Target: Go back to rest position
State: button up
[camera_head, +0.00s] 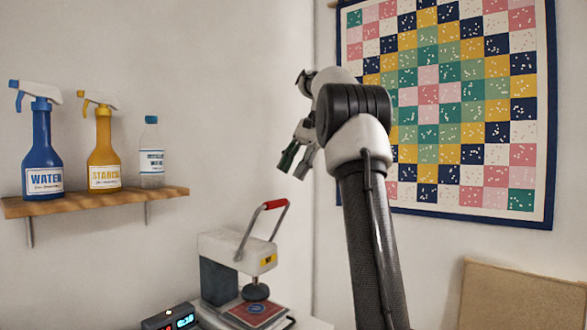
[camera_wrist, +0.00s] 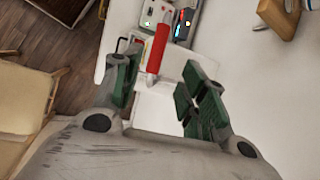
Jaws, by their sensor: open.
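My gripper (camera_head: 298,150) is raised in the middle of the head view, in front of the wall and to the left of the quilt. Its fingers point down and left, above and to the right of the press. In the wrist view my gripper (camera_wrist: 160,95) is open, with a gap between its green-padded fingers and nothing held. Beyond the fingers, the red handle (camera_wrist: 158,48) of the press shows, apart from them. The press (camera_head: 235,262) stands low in the head view with its red-gripped lever (camera_head: 275,204) up and a red patterned piece (camera_head: 256,312) on its plate.
A wooden shelf (camera_head: 95,201) on the left holds a blue WATER bottle (camera_head: 42,150), a yellow spray bottle (camera_head: 104,148) and a clear bottle (camera_head: 151,155). A quilt (camera_head: 450,110) hangs on the right wall. A digital display box (camera_head: 170,319) sits beside the press.

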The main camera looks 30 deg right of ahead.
dwell(0.3)
jog(key=s+a+f+n+h, duration=0.2)
jog(key=s+a+n, duration=0.1)
jog(key=s+a, duration=0.35)
jog(key=s+a+f+n+t+h, duration=0.1)
jog(key=s+f+n, duration=0.4)
jog(key=s+f, duration=0.5)
jog(key=s+a+f+n+t+h, duration=0.1)
jog(key=s+f+n, duration=0.4)
jog(key=s+f, duration=0.5)
jog(key=shift+s+a+t+h, duration=0.4)
jog(key=shift+s+a+h, duration=0.5)
jog(key=shift+a, duration=0.35)
jog(key=shift+s, duration=0.1)
